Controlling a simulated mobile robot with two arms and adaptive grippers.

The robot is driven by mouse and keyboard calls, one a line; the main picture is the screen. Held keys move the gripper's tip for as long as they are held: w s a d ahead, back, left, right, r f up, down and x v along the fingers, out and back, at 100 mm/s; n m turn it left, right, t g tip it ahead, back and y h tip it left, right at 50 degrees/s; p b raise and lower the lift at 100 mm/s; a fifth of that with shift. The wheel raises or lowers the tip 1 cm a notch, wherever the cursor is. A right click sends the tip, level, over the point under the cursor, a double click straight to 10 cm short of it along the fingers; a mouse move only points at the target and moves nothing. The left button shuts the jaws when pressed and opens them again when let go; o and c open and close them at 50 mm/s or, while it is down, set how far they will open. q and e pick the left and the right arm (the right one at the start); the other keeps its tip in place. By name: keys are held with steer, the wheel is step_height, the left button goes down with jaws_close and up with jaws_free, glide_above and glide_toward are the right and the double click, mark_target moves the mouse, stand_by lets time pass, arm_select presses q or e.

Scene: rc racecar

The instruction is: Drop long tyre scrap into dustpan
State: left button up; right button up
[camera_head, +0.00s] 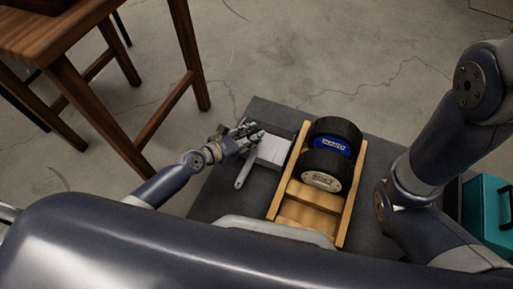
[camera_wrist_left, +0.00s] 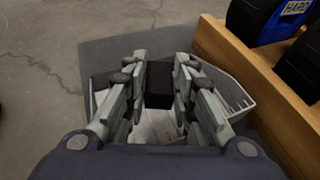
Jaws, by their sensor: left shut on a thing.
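My left gripper (camera_head: 246,138) is over the light grey dustpan (camera_head: 273,149), which lies on the dark surface with its handle pointing toward me. In the left wrist view, the left gripper (camera_wrist_left: 159,80) is shut on a short-looking black piece, which I take for the long tyre scrap (camera_wrist_left: 158,98). Its full length cannot be told from this angle. The scrap appears above the dustpan (camera_wrist_left: 236,96), whose ribbed inside and rim show behind and below the fingers. In the head view the scrap cannot be made out. My right gripper is not in view.
A wooden rack (camera_head: 342,236) holding black wheels (camera_head: 337,128) stands right of the dustpan on the dark tabletop (camera_head: 215,199). A teal box (camera_head: 484,202) is at the far right. Brown wooden furniture (camera_head: 70,85) stands at the upper left on the concrete floor.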

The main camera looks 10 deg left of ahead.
arm_select(q)
steer(key=o, duration=0.9)
steer(key=v, duration=1.2)
